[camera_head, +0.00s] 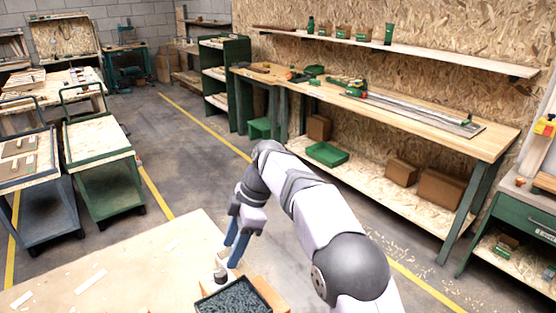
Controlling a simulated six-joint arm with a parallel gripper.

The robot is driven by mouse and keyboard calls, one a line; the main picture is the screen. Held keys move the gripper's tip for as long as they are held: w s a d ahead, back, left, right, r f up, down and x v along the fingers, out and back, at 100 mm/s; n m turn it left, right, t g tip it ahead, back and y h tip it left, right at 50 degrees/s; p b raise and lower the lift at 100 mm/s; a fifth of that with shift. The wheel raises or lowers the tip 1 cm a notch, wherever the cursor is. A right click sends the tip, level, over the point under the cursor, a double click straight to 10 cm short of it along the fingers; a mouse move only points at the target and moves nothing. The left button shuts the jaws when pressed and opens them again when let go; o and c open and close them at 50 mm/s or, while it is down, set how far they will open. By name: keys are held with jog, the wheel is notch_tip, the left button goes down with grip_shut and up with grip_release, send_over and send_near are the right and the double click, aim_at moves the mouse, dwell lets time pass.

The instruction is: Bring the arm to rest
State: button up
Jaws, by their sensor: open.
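My arm reaches up from the lower right of the head view and bends down to my gripper (236,243). The gripper has blue fingers that point down. It is open, just above a small grey and white piece (221,272) near the front edge of the view. I cannot tell whether the fingers touch that piece.
A black tray (201,304) with dark grains stands on the pale wooden table (150,268), close to my gripper. Light strips lie on the table's left. Wheeled carts (101,156) stand at the left. A long workbench (425,119) runs along the right wall, with open floor between.

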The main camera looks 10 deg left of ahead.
jog(key=s+d+f+m+t+h+p, duration=0.1)
jog(key=s+d+m+t+h+p, duration=0.2)
jog(key=d+m, duration=1.2)
jog(key=s+d+f+m+p, duration=0.1)
jog(key=s+d+f+m, duration=0.1)
jog(key=s+d, duration=0.7)
jog(key=s+d+f+m+g+h+p, duration=0.1)
jog(key=s+d+f+m, duration=0.2)
jog(key=s+d, duration=0.6)
jog(key=shift+s+f+m, duration=0.15)
jog(key=shift+f+m, duration=0.15)
jog(key=shift+m, duration=0.9)
jog(key=shift+a, duration=0.1)
jog(key=shift+c, duration=0.6)
